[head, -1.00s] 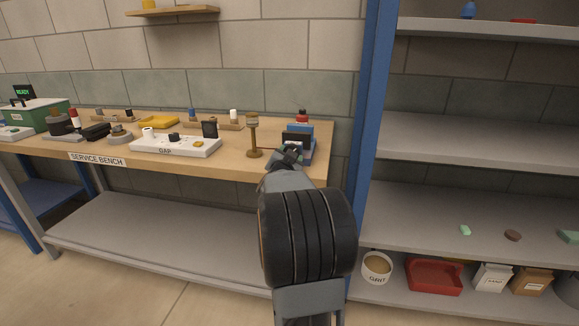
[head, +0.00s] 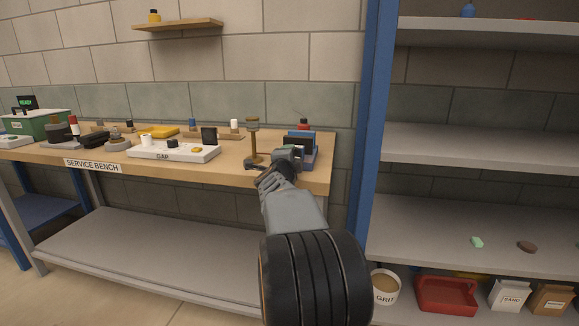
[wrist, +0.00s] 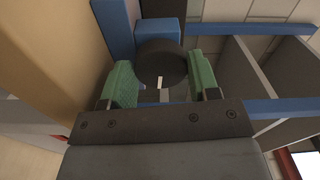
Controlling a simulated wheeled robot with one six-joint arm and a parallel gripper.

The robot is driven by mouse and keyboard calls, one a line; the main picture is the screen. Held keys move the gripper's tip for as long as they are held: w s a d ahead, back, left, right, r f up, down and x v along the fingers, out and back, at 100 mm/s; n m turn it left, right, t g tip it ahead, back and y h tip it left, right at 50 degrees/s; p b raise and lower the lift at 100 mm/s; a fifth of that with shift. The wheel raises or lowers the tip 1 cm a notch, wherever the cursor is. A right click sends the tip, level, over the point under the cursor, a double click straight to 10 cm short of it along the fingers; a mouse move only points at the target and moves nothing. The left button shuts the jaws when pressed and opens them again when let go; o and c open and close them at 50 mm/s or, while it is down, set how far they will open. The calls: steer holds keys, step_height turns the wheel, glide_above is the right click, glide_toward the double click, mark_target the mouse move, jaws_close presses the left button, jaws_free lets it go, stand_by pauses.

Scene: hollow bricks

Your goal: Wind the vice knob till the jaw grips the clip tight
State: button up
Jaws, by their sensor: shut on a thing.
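The blue vice (head: 309,152) stands at the right end of the bench, and its blue body (wrist: 157,32) also shows in the wrist view. Its dark round knob (wrist: 160,62), with a white mark on its face, lies between the green pads of my gripper (wrist: 161,78). My gripper is shut on the knob. In the head view, my gripper (head: 271,165) is at the vice's front left, and my arm hides part of the vice. I cannot make out the clip or how the jaw sits against it.
A brown post (head: 253,140) stands close left of my gripper. The white GAP tray (head: 185,154) is further left on the bench (head: 232,170). A blue shelf upright (head: 370,120) rises to the right. The bench's lower shelf (head: 150,245) is clear.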

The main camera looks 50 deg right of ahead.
steer(key=m+b, duration=0.2)
steer(key=m, duration=0.2)
steer(key=shift+m, duration=0.4)
steer(key=m+b, duration=0.2)
steer(key=m, duration=0.2)
steer(key=shift+r+b, duration=0.1)
steer(key=shift+b, duration=0.25)
steer(key=m+b, duration=0.2)
steer(key=m, duration=0.3)
steer(key=shift+s+d, duration=0.1)
steer(key=m+b, duration=0.2)
steer(key=m, duration=0.3)
steer(key=shift+s, duration=0.1)
steer(key=m+b, duration=0.2)
steer(key=m, duration=0.3)
steer(key=shift+s+d, duration=0.1)
steer(key=m, duration=0.4)
steer(key=shift+r+m, duration=0.1)
steer(key=shift+m, duration=0.2)
steer(key=m, duration=0.4)
steer(key=shift+s+d, duration=0.1)
steer(key=shift+m, duration=2.4)
